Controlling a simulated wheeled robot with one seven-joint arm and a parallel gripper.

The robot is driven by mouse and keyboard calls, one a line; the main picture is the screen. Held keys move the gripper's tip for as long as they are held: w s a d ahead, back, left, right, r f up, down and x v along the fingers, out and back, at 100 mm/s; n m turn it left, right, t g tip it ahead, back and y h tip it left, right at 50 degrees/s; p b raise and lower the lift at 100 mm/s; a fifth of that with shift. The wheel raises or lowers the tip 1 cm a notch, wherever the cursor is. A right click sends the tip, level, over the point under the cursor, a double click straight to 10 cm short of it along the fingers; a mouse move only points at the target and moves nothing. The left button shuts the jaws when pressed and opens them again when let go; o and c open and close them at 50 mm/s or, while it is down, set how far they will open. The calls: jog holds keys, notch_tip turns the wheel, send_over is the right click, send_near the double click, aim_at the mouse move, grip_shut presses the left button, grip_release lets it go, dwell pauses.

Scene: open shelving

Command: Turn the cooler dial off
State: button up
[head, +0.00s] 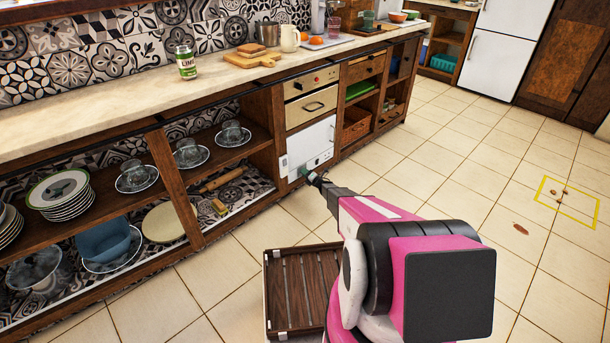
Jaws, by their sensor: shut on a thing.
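The cooler (312,142) is a white-fronted box set low in the wooden counter, below two cream drawer-like fronts. Small dark and greenish details show along its lower front. My arm reaches from the lower right to this lower edge. My gripper (310,175) is at the cooler's lower front, shut on a small greenish part there, which appears to be the cooler dial (305,171). The gripper largely covers the dial, so its setting cannot be read.
Open shelves left of the cooler hold stacked plates (59,193), glass cups on saucers and a blue bowl (104,240). A jar (186,62) and a cutting board (252,60) stand on the counter. A slatted wooden tray (302,285) is below my arm.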

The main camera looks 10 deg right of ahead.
jog(key=n, duration=1.1)
jog(key=shift+d+g, duration=0.1)
jog(key=shift+g, duration=0.2)
jog(key=shift+n, duration=0.4)
jog(key=o, duration=0.9)
jog(key=shift+o, duration=0.2)
jog(key=v, duration=1)
jog(key=shift+s+d, duration=0.25)
jog(key=shift+d, duration=0.05)
